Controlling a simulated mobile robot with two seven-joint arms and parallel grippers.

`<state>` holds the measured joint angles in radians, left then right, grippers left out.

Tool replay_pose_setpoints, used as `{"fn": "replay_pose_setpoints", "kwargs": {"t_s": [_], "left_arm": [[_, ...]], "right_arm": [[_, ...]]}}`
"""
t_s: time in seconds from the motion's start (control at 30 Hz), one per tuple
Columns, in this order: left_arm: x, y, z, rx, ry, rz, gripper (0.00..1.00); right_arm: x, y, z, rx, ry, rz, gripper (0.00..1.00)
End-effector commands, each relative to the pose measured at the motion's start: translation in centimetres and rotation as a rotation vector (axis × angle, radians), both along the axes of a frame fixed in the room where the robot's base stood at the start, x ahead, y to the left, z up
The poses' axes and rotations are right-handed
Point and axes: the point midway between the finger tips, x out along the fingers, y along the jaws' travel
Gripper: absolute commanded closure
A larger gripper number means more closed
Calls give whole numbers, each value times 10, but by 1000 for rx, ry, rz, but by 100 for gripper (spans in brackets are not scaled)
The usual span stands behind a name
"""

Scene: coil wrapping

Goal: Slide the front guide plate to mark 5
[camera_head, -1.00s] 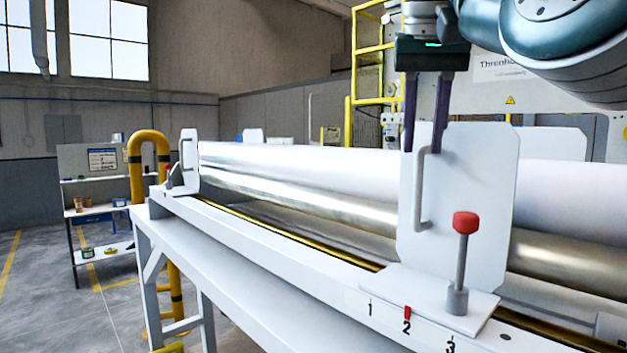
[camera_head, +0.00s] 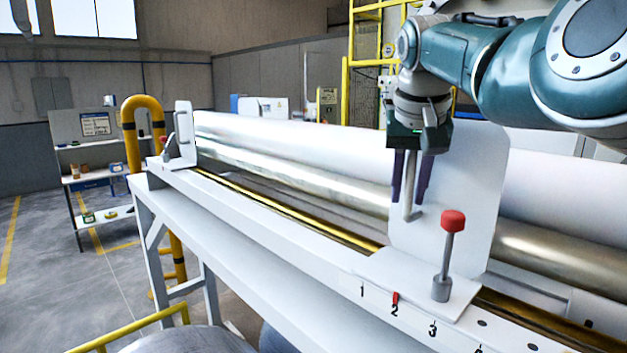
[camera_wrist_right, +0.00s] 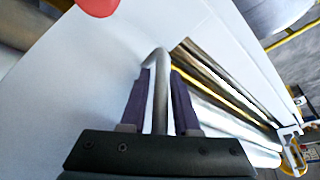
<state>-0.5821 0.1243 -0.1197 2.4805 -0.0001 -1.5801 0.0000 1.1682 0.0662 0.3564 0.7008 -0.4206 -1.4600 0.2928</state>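The front guide plate (camera_head: 470,200) is a white upright panel on a sliding foot, with a red-knobbed lever (camera_head: 447,255) and a grey bar handle (camera_head: 409,208). A red pointer (camera_head: 396,298) on its foot stands at mark 2 of the number strip (camera_head: 362,290). Marks 1, 3 and 4 also show; I cannot make out mark 5. My right gripper (camera_head: 410,195) points down at the handle. In the right wrist view, the handle (camera_wrist_right: 161,90) stands between the two purple fingers (camera_wrist_right: 159,105), with slight gaps; they look open. My left gripper is not in view.
Long rollers (camera_head: 300,150) run behind the rail (camera_head: 250,205). Another guide plate (camera_head: 183,135) stands at the far left end. A yellow hoop post (camera_head: 133,140) and a shelf unit (camera_head: 75,180) stand beyond. The rail right of the foot looks clear.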

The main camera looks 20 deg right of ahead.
Motion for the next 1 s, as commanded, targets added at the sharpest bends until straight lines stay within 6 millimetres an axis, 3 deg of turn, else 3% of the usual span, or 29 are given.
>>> {"fn": "replay_pose_setpoints", "kwargs": {"t_s": [0.07, 0.33, 1.0], "left_arm": [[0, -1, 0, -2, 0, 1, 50], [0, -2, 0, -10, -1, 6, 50], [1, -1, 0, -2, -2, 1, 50]], "right_arm": [[0, 0, 0, 0, 0, 0, 71], [0, 0, 0, 0, 0, 0, 100], [0, 0, 1, 0, 0, 1, 100]]}}
